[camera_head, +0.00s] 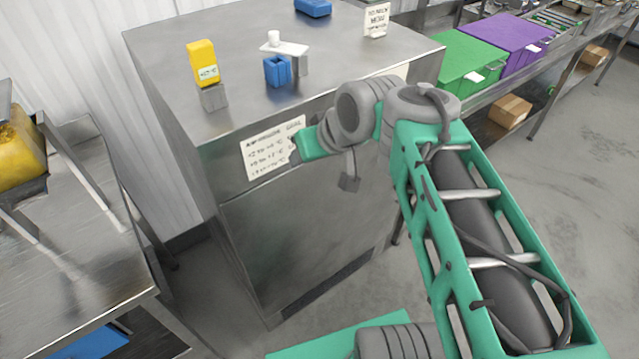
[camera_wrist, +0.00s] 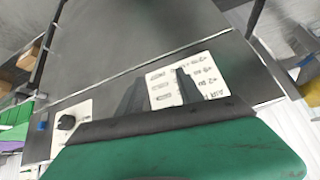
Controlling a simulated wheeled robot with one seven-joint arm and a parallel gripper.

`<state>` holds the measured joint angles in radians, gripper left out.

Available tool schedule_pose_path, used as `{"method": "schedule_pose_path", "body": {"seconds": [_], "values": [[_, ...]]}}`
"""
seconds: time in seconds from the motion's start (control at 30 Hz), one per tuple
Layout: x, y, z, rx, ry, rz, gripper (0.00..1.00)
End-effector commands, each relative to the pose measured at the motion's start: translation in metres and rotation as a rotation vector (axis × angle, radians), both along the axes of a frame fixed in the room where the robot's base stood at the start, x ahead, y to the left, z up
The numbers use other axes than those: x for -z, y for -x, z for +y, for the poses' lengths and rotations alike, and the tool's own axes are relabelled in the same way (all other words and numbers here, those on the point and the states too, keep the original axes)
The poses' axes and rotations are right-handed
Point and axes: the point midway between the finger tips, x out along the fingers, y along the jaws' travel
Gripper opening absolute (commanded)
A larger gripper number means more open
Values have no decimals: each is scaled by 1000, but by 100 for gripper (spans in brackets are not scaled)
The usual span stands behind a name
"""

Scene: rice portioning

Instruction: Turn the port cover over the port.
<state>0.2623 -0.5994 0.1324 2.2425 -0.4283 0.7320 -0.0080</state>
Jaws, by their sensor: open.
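A white flat plate with an upright knob, which looks like the port cover (camera_head: 285,46), is on top of the steel cabinet (camera_head: 345,225). It sits at a grey post, above and behind an open-topped blue cup (camera_head: 277,71). I cannot make out which opening is the port. The plate is not in the wrist view.
A yellow container (camera_head: 203,63) stands on a grey block at the cabinet top's left. A blue object (camera_head: 313,7) and a sign (camera_head: 377,20) are at the back. A white panel with a black round part (camera_wrist: 68,122) is on the front. Green (camera_head: 465,62) and purple (camera_head: 508,38) boxes stand right.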

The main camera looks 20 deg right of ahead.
Motion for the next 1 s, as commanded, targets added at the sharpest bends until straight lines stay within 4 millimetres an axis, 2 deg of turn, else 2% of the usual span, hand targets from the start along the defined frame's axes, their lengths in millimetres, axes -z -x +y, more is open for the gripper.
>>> {"method": "schedule_pose_path", "body": {"seconds": [0.1,0.3,0.67,0.83,0.9,1.0], "values": [[18,18,2,27,20,63,43],[38,37,0,67,45,131,43],[42,42,-1,78,49,147,43],[77,82,-4,129,99,264,40],[81,88,-7,145,108,282,36],[81,88,-8,147,107,281,36]]}}
